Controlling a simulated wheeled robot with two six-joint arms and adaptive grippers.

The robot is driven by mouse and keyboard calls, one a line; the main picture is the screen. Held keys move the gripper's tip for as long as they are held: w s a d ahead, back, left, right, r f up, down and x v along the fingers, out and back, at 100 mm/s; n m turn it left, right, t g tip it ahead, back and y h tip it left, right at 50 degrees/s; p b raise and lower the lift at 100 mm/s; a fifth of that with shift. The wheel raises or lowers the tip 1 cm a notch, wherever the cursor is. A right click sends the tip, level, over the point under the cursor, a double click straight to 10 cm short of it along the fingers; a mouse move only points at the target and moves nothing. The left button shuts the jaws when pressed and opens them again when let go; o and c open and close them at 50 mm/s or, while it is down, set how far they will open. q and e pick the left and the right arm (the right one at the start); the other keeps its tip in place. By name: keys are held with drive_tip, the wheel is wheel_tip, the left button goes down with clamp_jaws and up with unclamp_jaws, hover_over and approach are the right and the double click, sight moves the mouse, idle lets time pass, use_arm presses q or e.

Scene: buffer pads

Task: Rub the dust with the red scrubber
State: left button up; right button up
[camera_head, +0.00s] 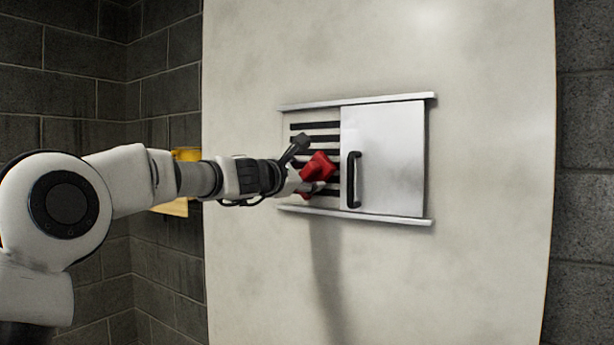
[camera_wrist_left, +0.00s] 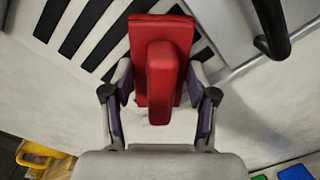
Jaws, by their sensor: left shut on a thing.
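My left gripper (camera_head: 300,172) is shut on the red scrubber (camera_head: 318,166), in front of the slotted vent (camera_head: 316,126) on the pale wall panel. In the left wrist view the scrubber's handle (camera_wrist_left: 161,84) is between the two fingers, and its flat pad (camera_wrist_left: 150,25) faces the black slots (camera_wrist_left: 88,30). Whether the pad touches the vent, I cannot tell. No distinct dust patch stands out; faint grey smudges show on the pale panel (camera_head: 440,270). The scrubber and my gripper hide part of the vent. My right gripper is not in view.
A sliding metal door (camera_head: 395,150) with a black handle (camera_head: 352,180) covers the vent's right side, between two rails (camera_head: 360,101). The handle is close to the scrubber's right. A yellow item (camera_head: 187,154) is behind my left arm. Grey block walls (camera_head: 585,170) flank the panel.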

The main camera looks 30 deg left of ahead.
sight(325, 177)
use_arm(q)
drive_tip(key=shift+w+d, duration=0.1)
drive_tip(key=shift+w, duration=0.25)
drive_tip(key=shift+d+f, duration=0.1)
drive_tip(key=shift+d, duration=0.15)
drive_tip(key=d+b, duration=0.1)
drive_tip(key=d, duration=0.2)
drive_tip(key=shift+s+b, duration=0.15)
drive_tip(key=shift+b, duration=0.15)
drive_tip(key=shift+d, duration=0.4)
drive_tip(key=shift+a+r+p, duration=0.15)
drive_tip(key=shift+a+p, duration=0.2)
drive_tip(key=shift+a, duration=0.55)
drive_tip(key=shift+a+r+p, duration=0.1)
drive_tip(key=shift+a+p, duration=0.2)
drive_tip(key=shift+a, duration=0.55)
drive_tip(key=shift+a+f, duration=0.1)
drive_tip(key=shift+a, duration=0.35)
